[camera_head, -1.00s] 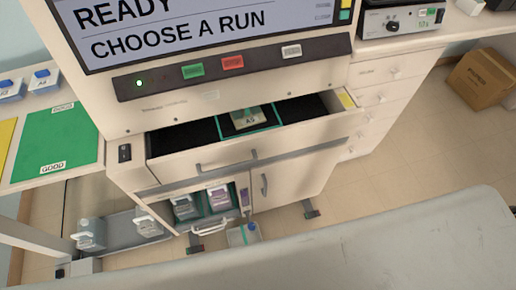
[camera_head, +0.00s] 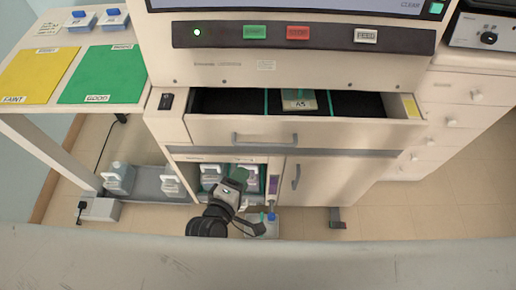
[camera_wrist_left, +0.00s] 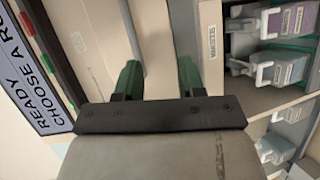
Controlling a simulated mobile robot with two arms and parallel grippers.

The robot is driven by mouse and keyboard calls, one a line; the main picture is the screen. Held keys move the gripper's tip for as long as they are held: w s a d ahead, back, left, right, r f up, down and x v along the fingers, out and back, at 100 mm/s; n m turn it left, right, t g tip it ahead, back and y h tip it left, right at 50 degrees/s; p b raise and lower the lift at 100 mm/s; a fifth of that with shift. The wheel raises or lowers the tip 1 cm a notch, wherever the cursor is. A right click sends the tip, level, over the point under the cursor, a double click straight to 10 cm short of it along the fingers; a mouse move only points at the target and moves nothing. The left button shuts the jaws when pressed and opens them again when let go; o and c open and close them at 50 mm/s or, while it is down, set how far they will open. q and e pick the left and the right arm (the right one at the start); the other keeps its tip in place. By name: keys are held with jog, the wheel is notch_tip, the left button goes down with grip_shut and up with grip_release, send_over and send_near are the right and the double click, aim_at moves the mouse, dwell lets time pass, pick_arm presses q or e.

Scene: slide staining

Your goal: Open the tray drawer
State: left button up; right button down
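The tray drawer (camera_head: 210,130) stands pulled out from the white machine, its dark inside showing. A tray marked A5 (camera_head: 299,104) lies in its middle section, between green dividers. A grey bar handle (camera_head: 265,138) is on the drawer's front; in the left wrist view a grey bar (camera_wrist_left: 133,40) shows beyond the fingers. My left gripper (camera_head: 238,178) is below and a little left of the handle, in front of the lower compartment, apart from the drawer. In the left wrist view its green fingers (camera_wrist_left: 158,78) are spread with nothing between them. My right gripper is not in view.
Below are an open compartment with bottles (camera_head: 211,177) and a closed cabinet door (camera_head: 312,178). Buttons sit on the panel (camera_head: 300,36) above. A grey floor tray (camera_head: 146,186) holds jugs at left. Green (camera_head: 98,75) and yellow (camera_head: 38,76) mats lie on the left table.

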aim_at(258, 144)
pick_arm(q)
jog(key=shift+n+t, duration=0.4)
jog(key=shift+n, duration=0.2)
jog(key=w+d, duration=0.1)
jog(key=w, duration=0.2)
jog(key=w+d+r, duration=0.1)
jog(key=w, duration=0.2)
jog(key=w+d, duration=0.2)
jog(key=w, duration=0.2)
jog(key=shift+w+d+r+b, duration=0.1)
jog(key=shift+r+b, duration=0.05)
jog(key=shift+b, duration=0.25)
jog(key=shift+c, duration=0.3)
grip_shut()
